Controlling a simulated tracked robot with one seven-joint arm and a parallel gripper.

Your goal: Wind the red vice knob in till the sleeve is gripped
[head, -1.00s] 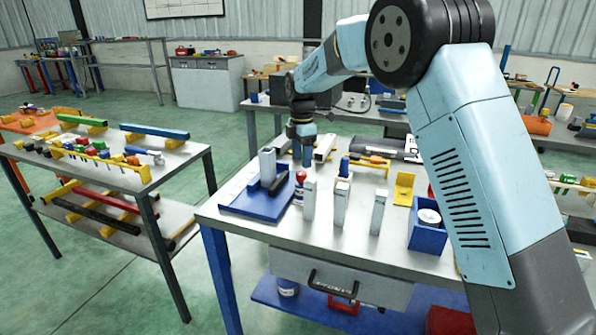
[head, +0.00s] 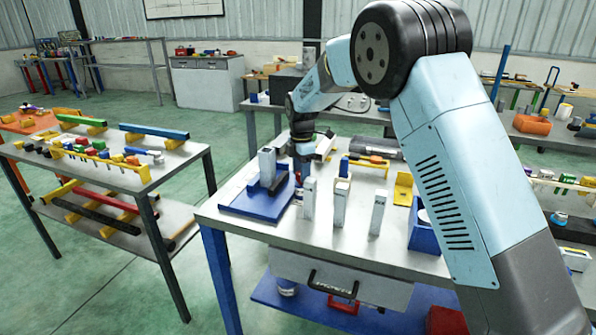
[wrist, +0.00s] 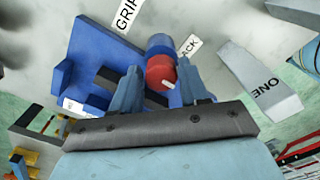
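The vice is a blue base (head: 245,205) with an upright grey block (head: 266,163) on the left part of the worktable. In the wrist view its blue body (wrist: 95,50) fills the upper left. The red knob (wrist: 160,72) sits in front of a blue cylinder (wrist: 160,44) and has a small pale mark. My gripper (wrist: 160,80) is open, with one finger on each side of the knob and what looks like a gap at both sides. In the head view my gripper (head: 303,170) is low at the vice's right side. I cannot make out the sleeve for certain.
Three upright grey blocks (head: 341,203) stand right of the vice; one close by reads ONE (wrist: 262,82). Labels GRIP (wrist: 127,14) and a partly hidden one ending ACK (wrist: 189,46) lie by the knob. A yellow bracket (head: 403,190) and blue box (head: 424,236) stand further right.

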